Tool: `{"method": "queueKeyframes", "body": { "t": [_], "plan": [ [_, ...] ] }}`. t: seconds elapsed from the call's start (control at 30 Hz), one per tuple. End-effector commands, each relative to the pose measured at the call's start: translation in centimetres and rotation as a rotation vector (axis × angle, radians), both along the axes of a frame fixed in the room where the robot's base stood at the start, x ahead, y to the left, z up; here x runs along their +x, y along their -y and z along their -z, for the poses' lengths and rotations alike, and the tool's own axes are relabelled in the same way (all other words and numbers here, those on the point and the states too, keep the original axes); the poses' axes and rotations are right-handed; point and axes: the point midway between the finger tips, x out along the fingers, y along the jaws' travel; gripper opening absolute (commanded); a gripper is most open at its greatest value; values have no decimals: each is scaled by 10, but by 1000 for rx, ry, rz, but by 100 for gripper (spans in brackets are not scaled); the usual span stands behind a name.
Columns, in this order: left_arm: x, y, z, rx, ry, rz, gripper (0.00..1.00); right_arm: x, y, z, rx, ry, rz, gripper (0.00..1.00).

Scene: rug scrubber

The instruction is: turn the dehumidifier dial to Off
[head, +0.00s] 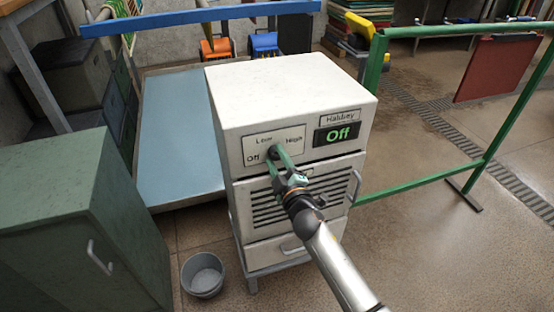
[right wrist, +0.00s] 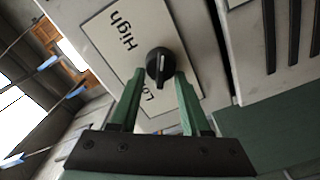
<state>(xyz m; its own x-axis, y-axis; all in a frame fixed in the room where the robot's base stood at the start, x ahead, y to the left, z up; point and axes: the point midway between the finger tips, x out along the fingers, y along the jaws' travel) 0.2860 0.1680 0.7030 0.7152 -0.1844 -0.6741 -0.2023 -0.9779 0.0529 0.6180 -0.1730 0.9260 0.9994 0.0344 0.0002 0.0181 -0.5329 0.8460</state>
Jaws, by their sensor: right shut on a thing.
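The dehumidifier (head: 290,85) is a white cabinet with a front panel. Its black dial (head: 273,152) sits on a label plate marked Off, Low and High. The display (head: 342,133) beside the plate reads "Off" in green. My right gripper (head: 277,156) is shut on the dial, its green fingers on either side of the knob. The right wrist view shows the dial (right wrist: 160,66) with a pale pointer line, between the fingertips of my right gripper (right wrist: 161,80). The Off label is hidden there, and I cannot tell exactly where the pointer aims. My left gripper is not in view.
A green cabinet (head: 85,215) stands at the left, with a grey bucket (head: 202,275) on the floor near the dehumidifier. A blue-topped platform (head: 178,140) lies behind. A green rail frame (head: 430,182) stands at the right, with open floor in front.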

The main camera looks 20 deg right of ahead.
Motion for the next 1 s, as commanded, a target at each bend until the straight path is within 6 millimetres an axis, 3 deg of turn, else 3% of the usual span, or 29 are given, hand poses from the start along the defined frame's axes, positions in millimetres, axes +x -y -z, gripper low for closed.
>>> {"method": "queueKeyframes", "body": {
  "t": [0.63,0.67,0.9,1.0],
  "plan": [
    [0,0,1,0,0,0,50,0,0,1,-57,0,1,0],
    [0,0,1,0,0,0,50,0,0,1,-57,0,1,48],
    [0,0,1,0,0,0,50,0,0,1,-55,1,0,75],
    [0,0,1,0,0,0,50,0,0,1,-55,1,0,76]
  ]
}}
